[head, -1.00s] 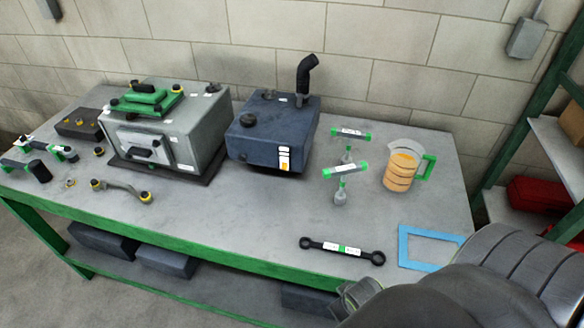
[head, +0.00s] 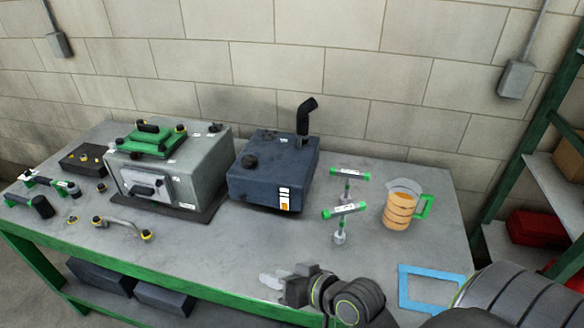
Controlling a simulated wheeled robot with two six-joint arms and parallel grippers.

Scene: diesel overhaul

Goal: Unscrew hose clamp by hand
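I cannot pick out a hose clamp for certain. A short curved pipe (head: 124,226) with yellow-ringed ends lies on the bench at the left. A black bent hose (head: 304,116) stands up from the dark blue tank (head: 262,182); any clamp at its base is too small to tell. My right gripper (head: 268,281) is over the bench's front edge, pointing left, apart from the pipe and the tank. Its pale fingers are small, and their gap is unclear. The double-ended wrench is hidden behind my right arm. My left gripper is not in view.
A grey engine block (head: 205,163) with a green top stands left of the tank. Two green T-handled tools (head: 344,211), a jug of orange liquid (head: 398,212) and a blue frame (head: 432,271) are at the right. The bench (head: 210,234) is clear before the tank.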

